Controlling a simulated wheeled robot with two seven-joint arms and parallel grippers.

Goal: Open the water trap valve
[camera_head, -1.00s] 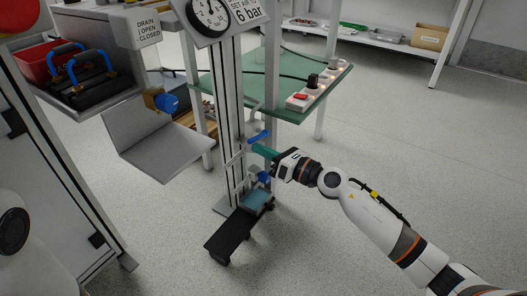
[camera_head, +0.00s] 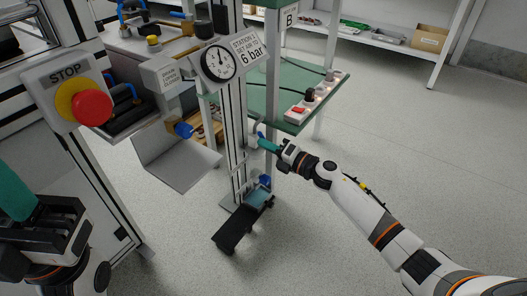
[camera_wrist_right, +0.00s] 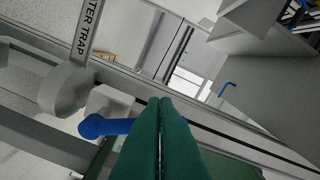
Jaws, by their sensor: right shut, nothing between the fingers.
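The water trap valve shows in the right wrist view as a blue lever (camera_wrist_right: 108,126) by a white fitting, below a label that reads "TER TRAP" (camera_wrist_right: 88,30). My right gripper (camera_wrist_right: 165,102) has its green fingers together and empty. My left gripper (camera_head: 18,190) is partly in view at the lower left, one green finger showing.
A red stop button (camera_head: 92,107) is in front. A green table (camera_head: 262,100) stands behind. Floor at right is clear.

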